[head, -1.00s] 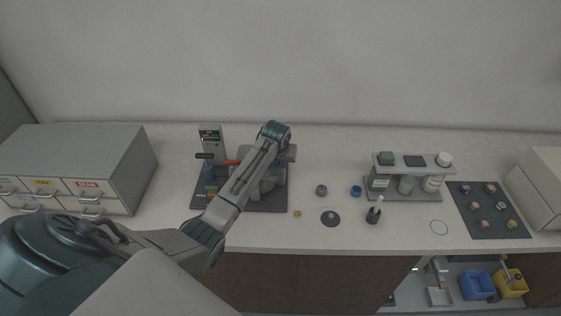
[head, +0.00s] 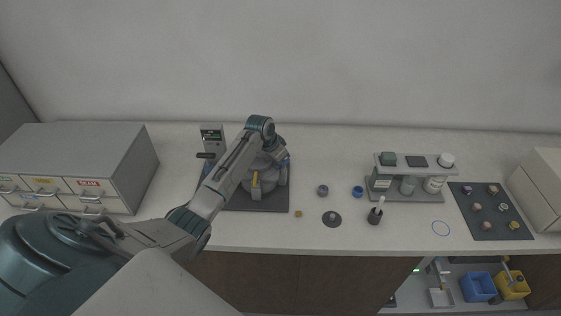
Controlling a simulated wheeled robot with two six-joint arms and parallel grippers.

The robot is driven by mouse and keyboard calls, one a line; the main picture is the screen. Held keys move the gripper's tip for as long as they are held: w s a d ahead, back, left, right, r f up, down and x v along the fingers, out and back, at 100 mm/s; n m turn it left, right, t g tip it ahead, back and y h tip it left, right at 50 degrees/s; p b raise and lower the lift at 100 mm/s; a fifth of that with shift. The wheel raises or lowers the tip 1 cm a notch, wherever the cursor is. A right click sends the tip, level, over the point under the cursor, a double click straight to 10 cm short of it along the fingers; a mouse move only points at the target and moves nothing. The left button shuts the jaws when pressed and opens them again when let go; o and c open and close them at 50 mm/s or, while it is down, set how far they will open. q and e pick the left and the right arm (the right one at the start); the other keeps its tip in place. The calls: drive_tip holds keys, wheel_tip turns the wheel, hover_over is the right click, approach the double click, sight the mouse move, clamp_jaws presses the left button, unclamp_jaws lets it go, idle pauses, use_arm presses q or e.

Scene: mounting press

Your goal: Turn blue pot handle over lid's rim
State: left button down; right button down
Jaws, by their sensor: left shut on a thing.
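The mounting press stands on a dark base plate (head: 262,204) at the left of the bench. Its round grey body (head: 268,176) is partly covered by my left arm. The blue pot handle (head: 287,165) shows as a small blue piece at the right side of this body. My left gripper (head: 283,155) reaches down at that side and is shut on the blue handle; its fingertips are small and hard to make out. The lid's rim cannot be made out clearly. My right gripper is out of view.
A grey control box (head: 211,136) stands behind the press. Drawers (head: 110,160) are at the left.

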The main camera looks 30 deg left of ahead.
use_arm(q)
drive_tip(key=m, duration=0.1)
drive_tip(key=m+h+b, duration=0.1)
drive_tip(key=m, duration=0.1)
drive_tip(key=m+b, duration=0.1)
drive_tip(key=shift+w+a+f+m+g+h, duration=0.1)
drive_tip(key=shift+w+a+m+g+h, duration=0.1)
drive_tip(key=shift+a+m+g+h, duration=0.15)
drive_tip(key=shift+w+m+g+h+b, duration=0.1)
drive_tip(key=shift+m+g+h+b, duration=0.3)
drive_tip(key=shift+m+b, duration=0.7)
drive_tip(key=shift+w+m+g+h+b, duration=0.15)
drive_tip(key=shift+m+g+b, duration=0.3)
drive_tip(key=shift+m+b, duration=0.65)
drive_tip(key=shift+a+m, duration=0.1)
drive_tip(key=shift+m, duration=0.35)
drive_tip(key=c, duration=1.5)
unclamp_jaws()
drive_tip(key=shift+s, duration=0.1)
drive_tip(key=b+v, duration=0.3)
drive_tip(key=v, duration=0.7)
drive_tip(key=shift+r, duration=0.2)
drive_tip(key=shift+a+r, duration=0.1)
drive_tip(key=shift+r, duration=0.25)
drive_tip(key=shift+f, duration=0.1)
